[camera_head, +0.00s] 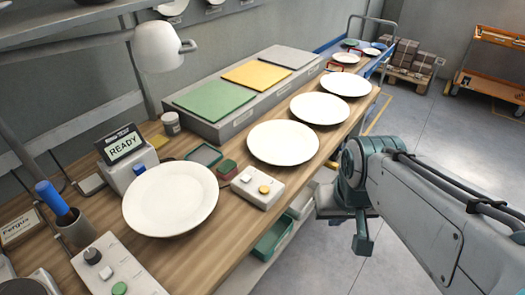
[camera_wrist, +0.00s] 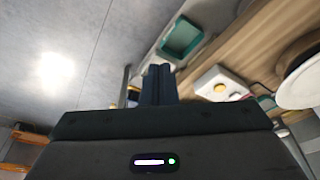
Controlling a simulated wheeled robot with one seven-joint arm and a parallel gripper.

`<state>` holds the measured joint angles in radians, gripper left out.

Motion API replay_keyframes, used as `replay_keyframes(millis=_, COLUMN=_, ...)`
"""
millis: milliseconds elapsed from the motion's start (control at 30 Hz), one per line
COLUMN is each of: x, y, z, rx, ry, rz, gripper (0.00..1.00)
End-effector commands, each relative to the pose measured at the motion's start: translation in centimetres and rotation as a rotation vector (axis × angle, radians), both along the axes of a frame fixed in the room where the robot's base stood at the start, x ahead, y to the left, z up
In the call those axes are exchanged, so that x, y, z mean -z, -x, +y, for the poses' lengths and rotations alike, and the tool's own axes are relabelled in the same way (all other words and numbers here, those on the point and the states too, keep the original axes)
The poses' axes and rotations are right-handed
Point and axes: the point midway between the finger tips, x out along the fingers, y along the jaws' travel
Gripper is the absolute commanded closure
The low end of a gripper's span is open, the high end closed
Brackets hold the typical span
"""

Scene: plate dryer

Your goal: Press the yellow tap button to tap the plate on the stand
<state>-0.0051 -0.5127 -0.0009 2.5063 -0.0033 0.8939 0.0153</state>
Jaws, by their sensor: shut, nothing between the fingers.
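The yellow tap button (camera_head: 264,189) sits on a small white control box (camera_head: 262,201), beside a white button (camera_head: 247,179), on the wooden bench. A white plate (camera_head: 170,199) stands tilted in front of the READY display (camera_head: 125,144); its stand is mostly hidden behind it. My gripper (camera_wrist: 158,70) is shut and empty, with its two dark fingers together. In the head view it hangs right of the bench edge, apart from the control box. The wrist view shows the box (camera_wrist: 207,75) right of the fingers, with the yellow button (camera_wrist: 220,88) on it.
Three white plates, the nearest one (camera_head: 283,143) behind the box, lie along the bench (camera_head: 213,253). A white lamp (camera_head: 157,47) overhangs the back. A grey control panel (camera_head: 120,267) is front left. A green bin (camera_head: 271,238) sits below the bench edge.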

Motion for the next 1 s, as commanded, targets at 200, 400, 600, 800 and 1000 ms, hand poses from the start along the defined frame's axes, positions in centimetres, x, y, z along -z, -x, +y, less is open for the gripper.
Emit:
replay_keyframes(millis=200, x=0.0, y=0.0, z=0.0, rx=0.000, ry=0.000, rz=0.000, gripper=1.00)
replay_keyframes(millis=400, x=0.0, y=-0.3, z=0.5, rx=0.019, ry=-0.030, rz=0.009, gripper=1.00)
replay_keyframes(millis=600, x=-0.3, y=-3.2, z=4.1, rx=0.192, ry=-0.258, rz=0.076, gripper=1.00)
replay_keyframes(millis=800, x=-0.7, y=-8.9, z=9.0, rx=0.522, ry=-0.592, rz=0.192, gripper=1.00)
replay_keyframes(millis=1000, x=-0.5, y=-14.6, z=11.8, rx=0.842, ry=-0.840, rz=0.289, gripper=1.00)
